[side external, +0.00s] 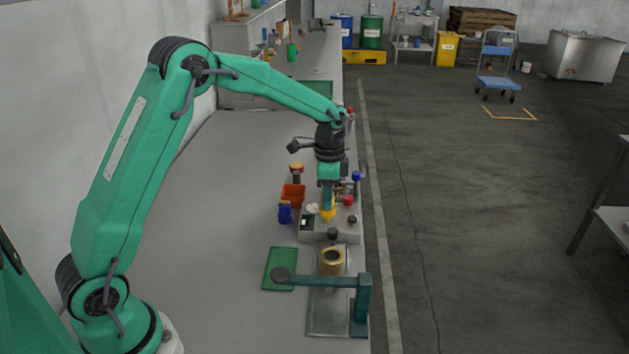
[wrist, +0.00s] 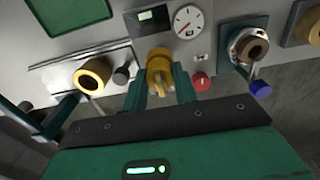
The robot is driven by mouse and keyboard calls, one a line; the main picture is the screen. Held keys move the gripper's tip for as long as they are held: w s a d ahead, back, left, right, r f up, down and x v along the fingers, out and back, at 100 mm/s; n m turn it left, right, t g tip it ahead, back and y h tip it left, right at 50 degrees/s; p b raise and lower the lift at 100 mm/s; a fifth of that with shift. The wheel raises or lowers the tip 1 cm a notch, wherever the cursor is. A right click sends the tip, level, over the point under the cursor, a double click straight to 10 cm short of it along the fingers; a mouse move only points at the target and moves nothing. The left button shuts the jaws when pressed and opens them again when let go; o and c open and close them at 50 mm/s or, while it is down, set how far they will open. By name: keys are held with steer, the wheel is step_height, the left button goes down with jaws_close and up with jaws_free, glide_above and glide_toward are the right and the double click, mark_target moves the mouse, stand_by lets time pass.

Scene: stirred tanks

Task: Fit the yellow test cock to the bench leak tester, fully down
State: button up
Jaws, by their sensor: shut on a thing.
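The yellow test cock (wrist: 160,62) is between the two fingers of my gripper (wrist: 162,88), which is shut on it. In the side external view, my gripper (side external: 328,200) points down with the yellow test cock (side external: 327,213) at its tip, over the bench leak tester (side external: 318,236). The leak tester (wrist: 207,52) also shows in the wrist view, with a small display, a round gauge and a red knob. The cock's lower end and the tester's port are hidden, so I cannot tell how far down it sits.
A blue-handled valve (wrist: 248,48) stands beside the tester.

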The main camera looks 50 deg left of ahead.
steer(key=shift+f, duration=1.25)
stand_by(1.9)
stand_by(0.4)
steer(key=o, duration=1.7)
steer(key=shift+r, duration=0.1)
steer(key=shift+r, duration=3.85)
steer(key=shift+r, duration=0.1)
